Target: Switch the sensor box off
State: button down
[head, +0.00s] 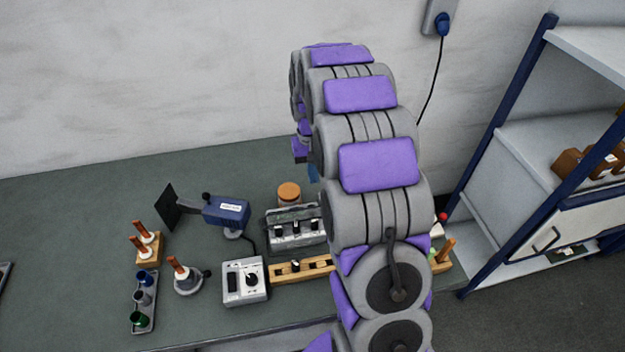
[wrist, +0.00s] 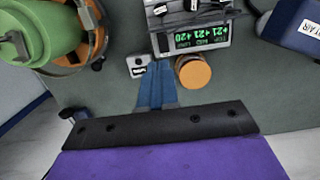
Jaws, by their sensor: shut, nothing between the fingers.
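A grey box with a lit green number display (wrist: 203,38) is at the top of the wrist view; I take it for the sensor box. In the head view it seems to be the grey block (head: 293,232) left of my arm. A small pale plate with a dark switch-like part (wrist: 140,66) lies beside it. My gripper (wrist: 158,66) is shut and empty, its blue fingers pointing at the gap between this plate and an orange-brown round lid (wrist: 194,73). I cannot tell whether the fingertips touch the plate.
A blue labelled device (head: 227,211) stands left of the box. A grey box with a knob (head: 245,281) and a wooden block (head: 303,269) are in front.

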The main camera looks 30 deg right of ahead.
aim_at(315, 208)
jog(key=f, duration=0.4)
jog(key=s+f+b, duration=0.1)
jog(key=f, duration=0.2)
jog(key=f+b, duration=0.1)
jog(key=f, duration=0.3)
jog(key=shift+s+a+f, duration=0.2)
jog(key=shift+s+f, duration=0.1)
jog(key=shift+f, duration=0.05)
jog(key=shift+s+a+f+t, duration=0.15)
jog(key=shift+s+f+t, duration=0.15)
jog(key=shift+s+t, duration=0.1)
jog(key=shift+w, duration=0.15)
jog(key=shift+w+r, duration=0.2)
jog(key=shift+w, duration=0.2)
jog(key=shift+w+d, duration=0.3)
jog(key=shift+w, duration=0.15)
